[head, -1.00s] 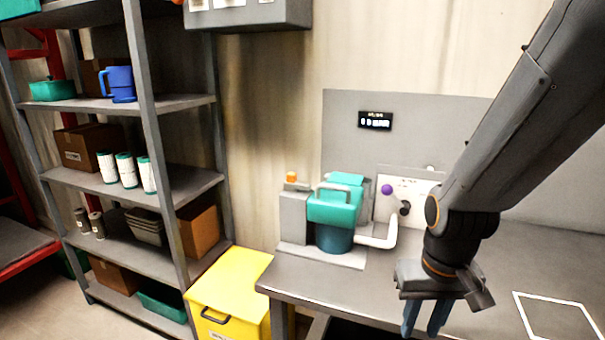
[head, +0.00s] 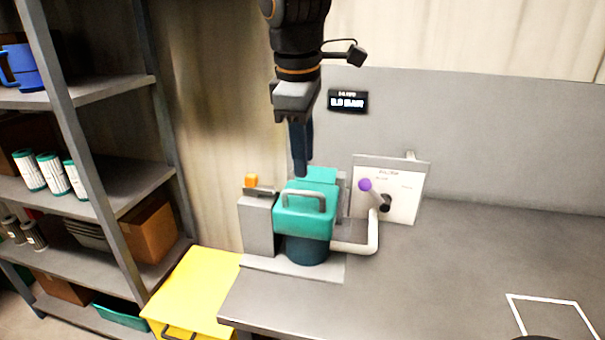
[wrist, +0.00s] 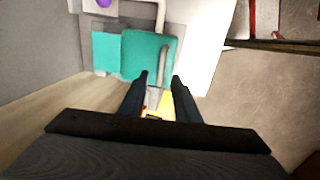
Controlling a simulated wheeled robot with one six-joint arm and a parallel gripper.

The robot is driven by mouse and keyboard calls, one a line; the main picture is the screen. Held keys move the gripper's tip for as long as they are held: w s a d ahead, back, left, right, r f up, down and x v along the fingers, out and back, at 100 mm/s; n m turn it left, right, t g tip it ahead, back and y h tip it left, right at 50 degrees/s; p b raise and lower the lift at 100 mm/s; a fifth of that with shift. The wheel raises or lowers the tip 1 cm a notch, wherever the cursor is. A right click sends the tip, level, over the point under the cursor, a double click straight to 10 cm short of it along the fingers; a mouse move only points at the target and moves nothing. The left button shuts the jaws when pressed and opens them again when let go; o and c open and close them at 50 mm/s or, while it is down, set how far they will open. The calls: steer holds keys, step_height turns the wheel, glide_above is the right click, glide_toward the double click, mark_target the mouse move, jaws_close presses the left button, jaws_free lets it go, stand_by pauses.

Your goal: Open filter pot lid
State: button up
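The filter pot (head: 307,250) stands on a light base plate at the bench's left end. Its teal lid (head: 290,222) sits on top, with an arched handle (head: 318,204) across it. In the wrist view, the lid (wrist: 138,62) lies beyond the fingers, and its grey handle (wrist: 163,66) shows beyond the gap between the fingertips. My gripper (head: 300,170) points down above the back of the lid, apart from the handle. The wrist view shows my gripper (wrist: 162,80) open, with nothing between its fingers.
A grey block with an orange button (head: 251,180) stands left of the pot. A pale pipe (head: 357,248) and a panel (head: 405,205) with a purple-knobbed lever (head: 366,185) are at its right. A yellow bin (head: 195,290) is below left. The bench's right side is mostly clear.

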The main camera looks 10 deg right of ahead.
mark_target(304, 192)
steer(key=f, duration=0.4)
steer(key=w+f+p, duration=0.1)
steer(key=f, duration=0.1)
steer(key=shift+d+f, duration=0.1)
steer(key=shift+f, duration=0.3)
steer(key=shift+c, duration=0.4)
jaws_close()
